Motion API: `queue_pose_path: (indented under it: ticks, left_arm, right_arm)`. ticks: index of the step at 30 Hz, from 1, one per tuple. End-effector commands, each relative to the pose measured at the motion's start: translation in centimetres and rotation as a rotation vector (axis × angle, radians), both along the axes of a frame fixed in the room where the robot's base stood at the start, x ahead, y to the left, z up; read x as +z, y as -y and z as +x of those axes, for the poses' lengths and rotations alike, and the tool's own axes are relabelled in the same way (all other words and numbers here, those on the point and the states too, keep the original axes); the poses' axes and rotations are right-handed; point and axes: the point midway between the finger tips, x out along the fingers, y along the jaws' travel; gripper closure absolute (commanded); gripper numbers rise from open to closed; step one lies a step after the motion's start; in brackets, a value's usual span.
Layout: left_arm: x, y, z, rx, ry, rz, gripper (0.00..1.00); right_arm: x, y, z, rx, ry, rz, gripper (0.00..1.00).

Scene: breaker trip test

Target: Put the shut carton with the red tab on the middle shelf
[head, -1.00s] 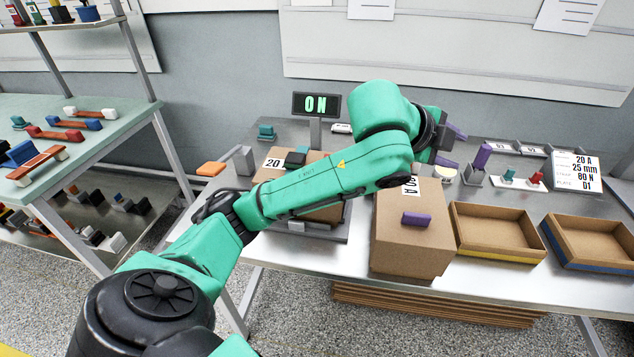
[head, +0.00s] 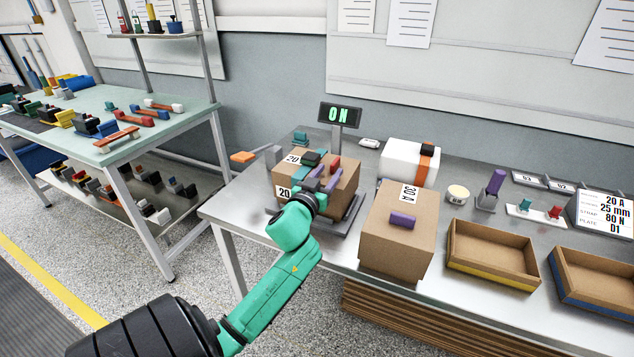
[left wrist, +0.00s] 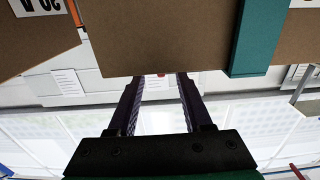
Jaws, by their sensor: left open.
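A shut brown carton (head: 347,186) with 20 labels, a teal strap (head: 302,172) and a small red tab (head: 336,163) sits on a grey stand on the metal bench. My left gripper (head: 323,182) is open at the carton's near side and hides part of it. In the left wrist view the open fingers (left wrist: 158,78) reach up to the edge of the carton (left wrist: 160,35), with nothing between them; whether they touch it I cannot tell. A teal-topped bench (head: 140,130) at left has a shelf above (head: 170,35) and one below (head: 125,222).
A brown carton with a purple tab (head: 385,255) stands close right of the stand. A white box with an orange strap (head: 398,165) is behind. Open trays (head: 490,283) (head: 600,300) lie at right. An ON display (head: 340,114) stands at the back. Floor is clear between benches.

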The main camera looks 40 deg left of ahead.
Motion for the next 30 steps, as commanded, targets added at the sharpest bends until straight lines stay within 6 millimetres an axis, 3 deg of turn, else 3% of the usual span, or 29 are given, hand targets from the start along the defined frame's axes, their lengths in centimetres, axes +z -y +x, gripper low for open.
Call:
queue_pose_path:
  ticks: [10, 17, 18, 21, 22, 30]
  left_arm:
    - [-0.3, -2.1, 5.0, 0.001, 0.000, 0.001, 0.50]
    - [-0.4, -2.2, 5.6, -0.001, -0.002, 0.002, 0.50]
    - [-0.4, -2.2, 5.6, -0.001, -0.002, 0.002, 0.54]
    - [-0.4, -2.2, 5.6, 0.000, -0.002, 0.002, 0.92]
    - [-0.4, -2.2, 5.6, 0.000, -0.002, 0.002, 1.00]
    - [-0.4, -2.2, 5.5, 0.000, -0.003, 0.001, 1.00]
  right_arm:
    - [0.7, 1.1, 0.0, -0.004, -0.001, -0.015, 1.00]
    - [0.7, 1.1, 0.0, -0.004, 0.000, -0.015, 1.00]
    - [0.7, 1.1, 0.0, -0.004, 0.000, -0.015, 1.00]
    - [0.7, 1.1, 0.0, -0.004, 0.000, -0.015, 1.00]
    - [0.7, 1.1, 0.0, -0.004, 0.000, -0.015, 1.00]
    - [0.7, 1.1, 0.0, -0.003, 0.000, -0.015, 1.00]
